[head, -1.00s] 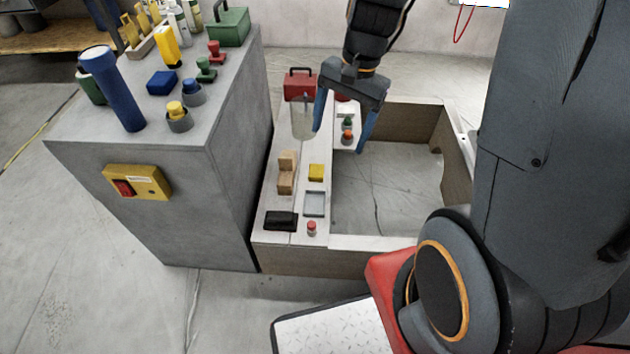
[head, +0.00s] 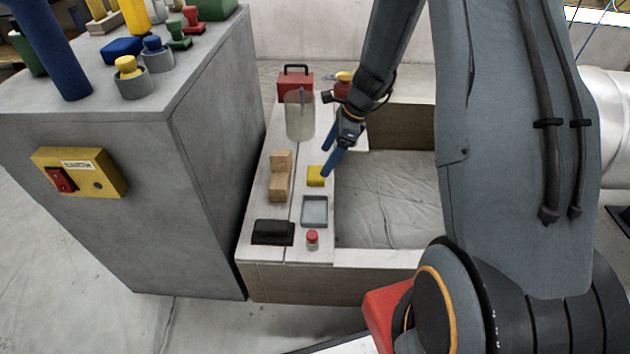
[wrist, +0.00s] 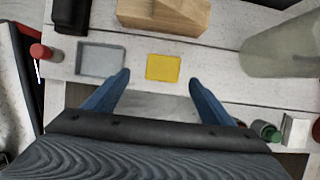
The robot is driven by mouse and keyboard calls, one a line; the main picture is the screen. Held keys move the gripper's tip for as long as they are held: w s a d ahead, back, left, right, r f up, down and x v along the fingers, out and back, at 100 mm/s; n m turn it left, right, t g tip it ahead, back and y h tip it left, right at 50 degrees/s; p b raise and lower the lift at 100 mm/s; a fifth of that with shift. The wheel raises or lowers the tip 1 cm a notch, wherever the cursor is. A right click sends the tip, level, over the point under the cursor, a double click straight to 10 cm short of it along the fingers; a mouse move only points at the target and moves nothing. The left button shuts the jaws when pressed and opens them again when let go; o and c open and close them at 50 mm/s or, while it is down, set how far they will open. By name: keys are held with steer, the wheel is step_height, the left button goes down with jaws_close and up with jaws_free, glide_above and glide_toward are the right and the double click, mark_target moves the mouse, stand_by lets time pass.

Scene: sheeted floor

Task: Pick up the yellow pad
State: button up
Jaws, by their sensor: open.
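The yellow pad (head: 315,176) is a small square block lying on the white bench top, between the wooden stepped block and the bench's inner edge. In the wrist view the yellow pad (wrist: 163,67) shows whole, ahead of and between my two blue fingers. My gripper (head: 331,163) is open and close beside the pad in the head view, partly overlapping its right edge. In the wrist view my gripper (wrist: 160,82) has nothing between its fingers that I can see it touching.
A grey tray (head: 314,211) lies near the pad, with a wooden block (head: 280,178) to its left. A black case (head: 273,231) and a red-capped item (head: 312,240) stand at the near end. A clear cylinder (head: 299,118) and red toolbox (head: 294,84) stand farther back.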

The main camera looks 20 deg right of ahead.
mark_target(317, 172)
steer(key=b+x, duration=0.1)
steer(key=x, duration=0.1)
steer(key=b+x, duration=0.1)
steer(key=x, duration=0.2)
steer(key=b+x, duration=0.1)
steer(key=x, duration=0.1)
steer(key=shift+w+d+f+b, duration=0.15)
steer(key=shift+w+f+b, duration=0.15)
steer(key=shift+w+b, duration=0.1)
steer(key=shift+r, duration=0.1)
steer(key=c, duration=1.2)
steer(key=shift+o, duration=0.2)
step_height(317, 172, up, 10)
steer(key=p, duration=0.4)
steer(key=shift+p, duration=0.35)
